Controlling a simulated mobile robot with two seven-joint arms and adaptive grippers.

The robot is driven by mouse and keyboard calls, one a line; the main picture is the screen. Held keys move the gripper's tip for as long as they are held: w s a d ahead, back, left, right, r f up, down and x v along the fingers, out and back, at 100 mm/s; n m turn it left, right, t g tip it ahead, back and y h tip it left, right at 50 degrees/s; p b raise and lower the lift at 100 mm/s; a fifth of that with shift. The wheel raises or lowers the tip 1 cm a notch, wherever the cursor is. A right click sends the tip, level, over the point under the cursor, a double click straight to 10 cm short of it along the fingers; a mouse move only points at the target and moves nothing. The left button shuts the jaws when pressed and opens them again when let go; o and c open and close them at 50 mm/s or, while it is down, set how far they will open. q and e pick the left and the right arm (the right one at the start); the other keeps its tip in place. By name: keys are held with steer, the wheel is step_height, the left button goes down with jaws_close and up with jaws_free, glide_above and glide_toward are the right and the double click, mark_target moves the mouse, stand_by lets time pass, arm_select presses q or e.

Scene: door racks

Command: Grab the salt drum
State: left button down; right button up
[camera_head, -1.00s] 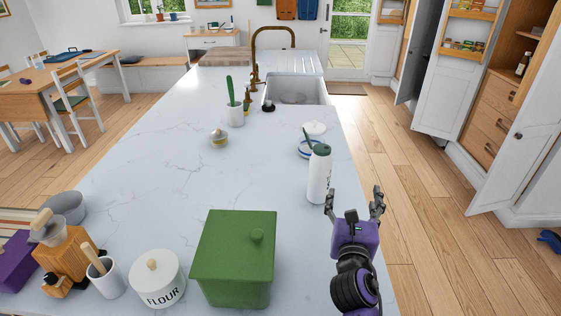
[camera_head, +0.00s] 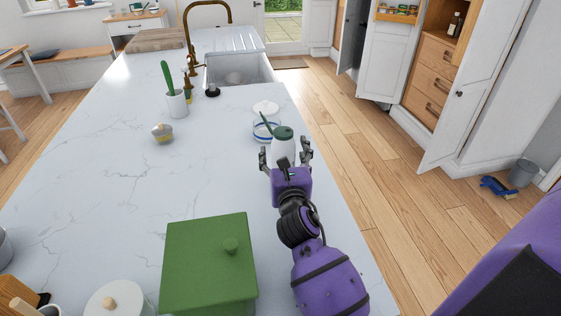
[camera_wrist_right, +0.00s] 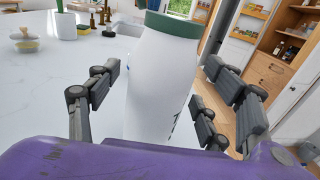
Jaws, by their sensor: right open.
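The salt drum, a white upright cylinder with a green top (camera_head: 283,146), stands on the marble island. It fills the middle of the right wrist view (camera_wrist_right: 160,80), where dark marks show on its right side. My right gripper (camera_head: 285,158) is open, with its fingers on either side of the drum. In the right wrist view my right gripper (camera_wrist_right: 160,95) has one finger left of the drum and the others right of it, with a gap visible on the left. The drum's lower part is hidden by my gripper in the head view. My left gripper is not in view.
A white pot with blue bands (camera_head: 267,125) stands just behind the drum. A green box (camera_head: 208,262) and a white lidded jar (camera_head: 115,299) stand near the front. The sink (camera_head: 238,69) lies farther back. The island's right edge is close to my right arm.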

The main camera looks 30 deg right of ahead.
steer(key=shift+w+r, duration=0.1)
steer(key=shift+w, duration=0.2)
steer(key=c, duration=1.6)
steer(key=shift+r, duration=0.1)
steer(key=shift+c, duration=0.8)
